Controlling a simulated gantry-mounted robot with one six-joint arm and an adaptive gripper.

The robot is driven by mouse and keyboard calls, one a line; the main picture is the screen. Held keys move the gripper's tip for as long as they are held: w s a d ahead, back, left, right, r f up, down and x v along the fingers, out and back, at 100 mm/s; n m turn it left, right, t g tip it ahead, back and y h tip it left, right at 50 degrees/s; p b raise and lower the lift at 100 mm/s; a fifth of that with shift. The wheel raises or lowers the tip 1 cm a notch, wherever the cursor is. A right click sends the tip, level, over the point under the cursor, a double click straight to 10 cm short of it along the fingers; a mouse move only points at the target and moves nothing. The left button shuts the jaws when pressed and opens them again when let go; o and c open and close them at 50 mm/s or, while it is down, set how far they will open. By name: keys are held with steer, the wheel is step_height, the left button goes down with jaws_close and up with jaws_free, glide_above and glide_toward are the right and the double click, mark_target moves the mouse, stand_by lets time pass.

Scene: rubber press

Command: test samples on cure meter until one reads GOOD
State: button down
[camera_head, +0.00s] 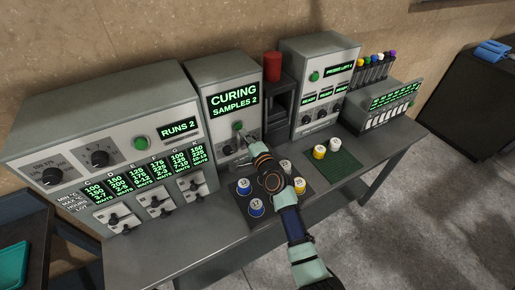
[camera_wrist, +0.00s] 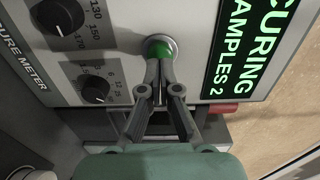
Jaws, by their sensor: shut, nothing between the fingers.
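The cure meter (camera_head: 226,113) is a grey box whose green-lit screen (camera_head: 234,100) reads "CURING SAMPLES 2". The screen also shows, turned sideways, in the wrist view (camera_wrist: 245,55). My gripper (camera_wrist: 160,62) is shut and empty, with its fingertips at the meter's green button (camera_wrist: 160,48); whether they press it I cannot tell. My arm hides part of this mat. A yellow cup (camera_head: 319,152) and a white cup (camera_head: 335,145) stand on a green mat (camera_head: 347,165).
A wide machine (camera_head: 110,140) showing "RUNS 2" stands on the left. A red cylinder (camera_head: 272,66) tops a dark stand right of the meter. A machine with "READY" labels (camera_head: 318,90) and a rack of coloured-cap items (camera_head: 370,72) are further right. The bench (camera_head: 385,160) is bare at front right.

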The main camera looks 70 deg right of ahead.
steer(key=p+v, duration=0.1)
steer(key=v, duration=0.9)
steer(key=shift+s+a, duration=0.2)
steer(key=w+a+r+n+t+y, duration=0.1)
steer(key=w+a+r+n+y, duration=0.3)
steer(key=a, duration=0.6)
steer(key=w+a+n+y, duration=0.2)
steer(key=w+a+n, duration=0.45)
steer(key=a, duration=0.25)
steer(key=w+a+r+n+t+y, duration=0.15)
steer(key=w+a+n+y, duration=0.35)
steer(key=a, duration=0.5)
steer(key=s+a+r+n+g+y, duration=0.1)
steer(key=s+a+r+n, duration=0.3)
steer(key=a, duration=0.6)
steer(key=s+a+n+g, duration=0.2)
steer(key=a+n, duration=0.5)
steer(key=a, duration=0.3)
step_height(320, 180, up, 20)
steer(key=p, duration=2)
steer(key=shift+s, duration=0.35)
